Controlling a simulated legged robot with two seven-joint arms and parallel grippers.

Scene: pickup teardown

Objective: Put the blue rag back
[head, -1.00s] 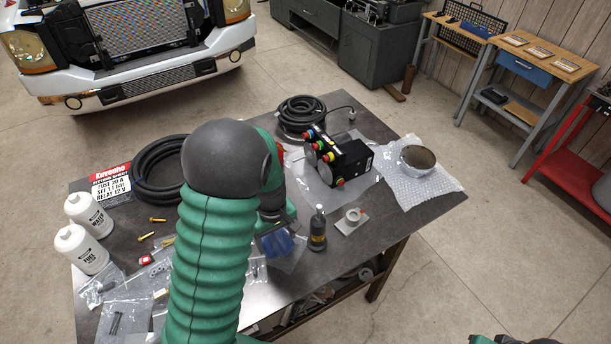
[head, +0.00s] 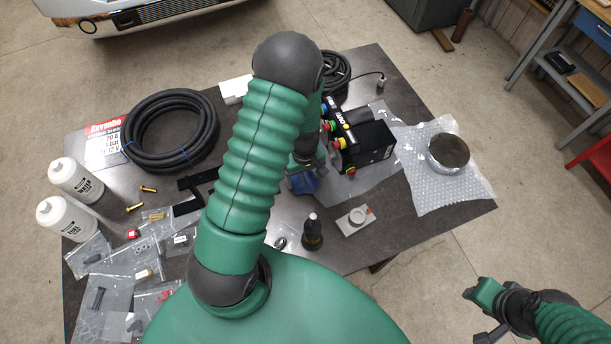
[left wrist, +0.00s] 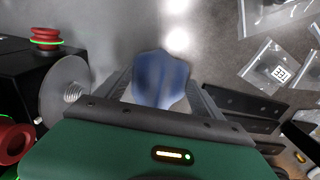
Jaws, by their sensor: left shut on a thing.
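The blue rag (head: 303,183) shows beside the black control box in the head view, partly hidden by my left arm. In the left wrist view the rag (left wrist: 160,79) is bunched between the two fingers of my left gripper (left wrist: 160,88). My left gripper (head: 302,168) is shut on it, above the table; the exact height is hard to tell.
The black control box (head: 365,146) with coloured buttons stands close right of the rag. Hoses, white bottles and small bags fill the table's left.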

